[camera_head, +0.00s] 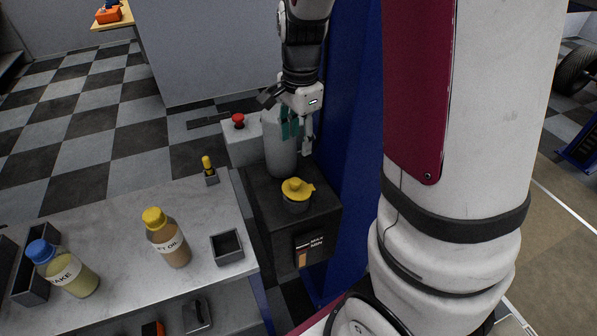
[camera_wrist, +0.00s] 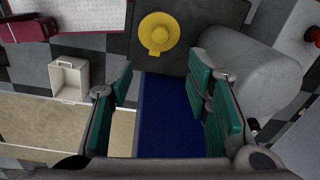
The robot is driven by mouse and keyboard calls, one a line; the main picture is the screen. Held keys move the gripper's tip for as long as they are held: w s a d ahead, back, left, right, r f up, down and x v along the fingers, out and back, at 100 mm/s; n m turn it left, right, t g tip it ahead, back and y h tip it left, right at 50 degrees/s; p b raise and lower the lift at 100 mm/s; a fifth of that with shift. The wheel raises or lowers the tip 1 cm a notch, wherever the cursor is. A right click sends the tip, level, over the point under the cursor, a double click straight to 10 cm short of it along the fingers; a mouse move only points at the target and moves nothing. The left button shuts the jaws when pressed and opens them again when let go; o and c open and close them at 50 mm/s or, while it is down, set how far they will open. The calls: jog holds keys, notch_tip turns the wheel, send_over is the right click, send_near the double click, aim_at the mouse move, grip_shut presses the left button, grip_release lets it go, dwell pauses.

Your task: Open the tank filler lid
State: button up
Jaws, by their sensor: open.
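The yellow tank filler lid (camera_head: 297,188) sits on a short neck on top of the black tank (camera_head: 265,205), with a small tab at its right side. It looks shut. In the wrist view the lid (camera_wrist: 159,34) is near the top middle, with its tab pointing down in the picture. My gripper (camera_head: 298,134) is open and empty, with teal finger pads. It hangs above and behind the lid in the head view, close to the grey cylinder. In the wrist view my gripper (camera_wrist: 165,95) has its fingers spread, and the lid lies beyond them, apart from both.
A grey cylinder (camera_head: 279,150) stands on the tank behind the lid. A red button (camera_head: 238,120) on a pale box is left of it. A blue post (camera_head: 352,150) rises at the right. A bench (camera_head: 120,215) at left holds bottles and small trays.

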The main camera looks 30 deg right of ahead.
aim_at(297, 180)
jog(key=f, duration=1.3)
jog(key=shift+w+f+p, duration=0.3)
jog(key=shift+f, duration=0.1)
jog(key=shift+c, duration=0.4)
grip_shut()
